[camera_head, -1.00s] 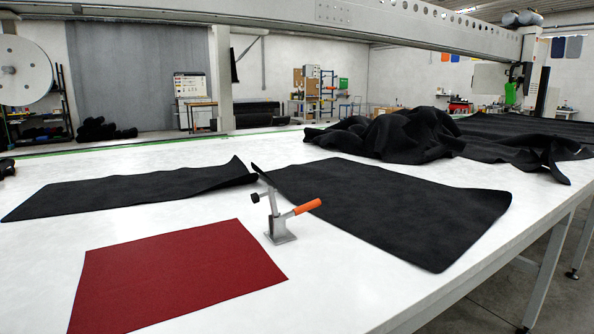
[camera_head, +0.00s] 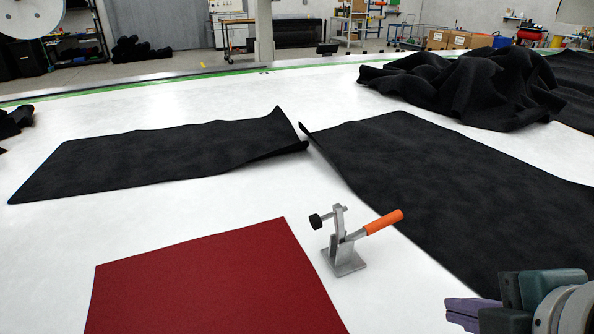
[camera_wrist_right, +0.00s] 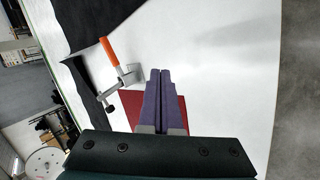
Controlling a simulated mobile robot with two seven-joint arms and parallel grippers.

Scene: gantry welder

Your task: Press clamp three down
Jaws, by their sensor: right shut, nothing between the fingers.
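One toggle clamp (camera_head: 345,250) stands on the white table, with a grey metal base, an orange handle (camera_head: 384,222) tilted up to the right and a black-tipped arm at its upper left. No number shows on it. My right gripper (camera_head: 462,312) is at the lower right in the head view, apart from the clamp. In the right wrist view the clamp (camera_wrist_right: 131,74) is up and left of the purple fingers (camera_wrist_right: 161,72), which are shut and empty. My left gripper is not in view.
A red sheet (camera_head: 205,285) lies left of the clamp. Black fabric pieces (camera_head: 165,155) and (camera_head: 470,190) lie behind and right of it, with a crumpled black heap (camera_head: 470,90) farther back. Bare white table surrounds the clamp's base.

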